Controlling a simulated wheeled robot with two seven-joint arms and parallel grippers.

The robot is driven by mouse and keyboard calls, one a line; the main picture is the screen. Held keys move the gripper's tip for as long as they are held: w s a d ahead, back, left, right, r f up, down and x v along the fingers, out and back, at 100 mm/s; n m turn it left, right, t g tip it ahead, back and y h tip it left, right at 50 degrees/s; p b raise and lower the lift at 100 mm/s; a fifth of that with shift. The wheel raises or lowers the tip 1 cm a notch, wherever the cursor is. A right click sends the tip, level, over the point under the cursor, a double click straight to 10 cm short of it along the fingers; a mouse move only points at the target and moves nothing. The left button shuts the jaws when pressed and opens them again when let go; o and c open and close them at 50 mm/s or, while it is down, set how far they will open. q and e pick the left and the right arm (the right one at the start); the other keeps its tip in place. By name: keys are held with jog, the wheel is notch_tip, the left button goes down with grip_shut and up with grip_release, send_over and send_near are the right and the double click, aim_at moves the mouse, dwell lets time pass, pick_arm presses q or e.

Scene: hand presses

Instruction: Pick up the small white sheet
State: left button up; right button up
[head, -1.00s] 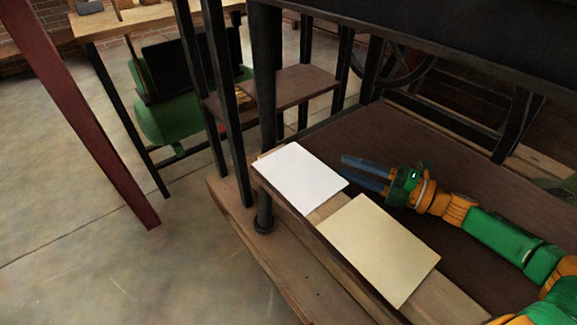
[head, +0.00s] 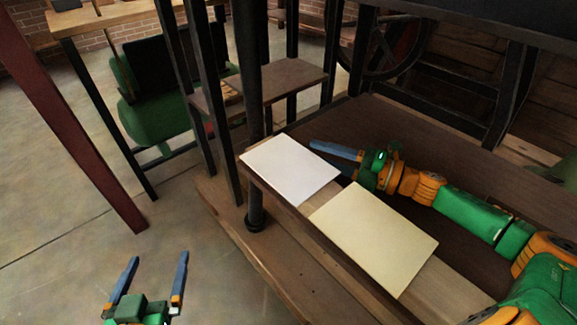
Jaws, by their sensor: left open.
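The small white sheet (head: 289,169) lies flat on the wooden ledge of the press in the head view. A larger cream sheet (head: 374,239) lies just in front of it, to the right. My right gripper (head: 328,160) is at the white sheet's right edge, its fingers pointing left. Its fingers are apart; the far finger shows fully, and the near one is partly hidden at the sheet's edge. I cannot tell whether it touches the sheet. My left gripper (head: 156,271) is open and empty, low at the left, over the floor.
A dark post (head: 255,180) stands just left of the white sheet. A small shelf (head: 270,82) and the press frame rise behind. Floor at lower left is clear.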

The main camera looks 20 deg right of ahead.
jog(key=x, duration=0.2)
jog(key=shift+w+a, duration=0.2)
grip_shut()
pick_arm(q)
jog(key=r, duration=0.1)
jog(key=r+t, duration=0.1)
jog(key=w+r+t, duration=0.1)
jog(key=r, duration=0.1)
jog(key=shift+d+h, duration=0.35)
jog(key=shift+h, duration=0.05)
